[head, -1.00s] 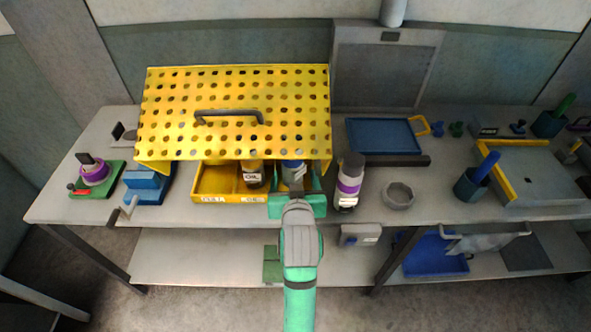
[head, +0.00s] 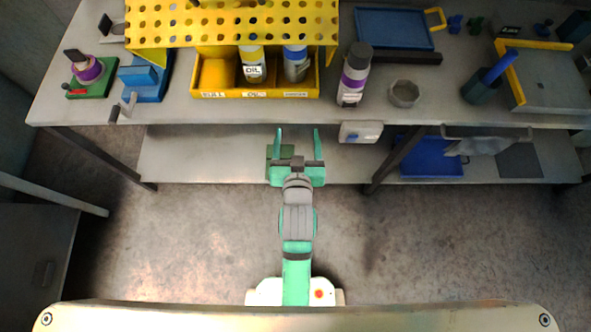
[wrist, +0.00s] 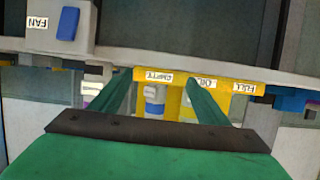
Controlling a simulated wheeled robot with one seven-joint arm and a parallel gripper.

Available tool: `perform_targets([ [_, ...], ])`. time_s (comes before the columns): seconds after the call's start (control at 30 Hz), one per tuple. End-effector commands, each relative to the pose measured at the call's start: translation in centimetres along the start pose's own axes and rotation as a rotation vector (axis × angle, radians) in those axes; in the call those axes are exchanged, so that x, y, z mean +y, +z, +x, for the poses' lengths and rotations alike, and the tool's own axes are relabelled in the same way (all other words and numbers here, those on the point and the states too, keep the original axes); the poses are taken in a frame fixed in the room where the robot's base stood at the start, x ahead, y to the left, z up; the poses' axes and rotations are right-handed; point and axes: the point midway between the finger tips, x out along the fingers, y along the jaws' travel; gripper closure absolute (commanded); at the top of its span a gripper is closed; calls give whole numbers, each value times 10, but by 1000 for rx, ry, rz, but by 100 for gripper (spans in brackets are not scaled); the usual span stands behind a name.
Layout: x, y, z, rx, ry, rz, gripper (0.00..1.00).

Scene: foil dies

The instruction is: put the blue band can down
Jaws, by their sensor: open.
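The blue band can (head: 296,66), grey with a blue upper part, stands upright in the right compartment of the yellow tray (head: 228,94), under the raised yellow perforated cover. That compartment's front label reads EMPTY in the wrist view. My gripper (head: 298,132) is open and empty, in front of the bench edge and apart from the can. In the wrist view, the can (wrist: 154,97) shows between the spread green fingers, beyond their tips. The can's top is partly hidden by the cover's edge.
The perforated cover (head: 220,22) overhangs the tray. A purple-banded bottle (head: 354,76) and a grey ring (head: 404,93) stand to the right. The floor before the bench is clear.

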Motion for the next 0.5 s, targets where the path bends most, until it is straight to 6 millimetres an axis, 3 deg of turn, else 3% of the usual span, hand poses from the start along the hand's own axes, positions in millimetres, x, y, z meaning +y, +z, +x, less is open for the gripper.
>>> perform_targets([
  [0.03, 0, 17, -13, -5, 2, 0, 31],
  [0.2, -1, 51, -56, 15, 9, 1, 31],
  [0.5, -7, 90, -143, 49, 1, -10, 31],
])
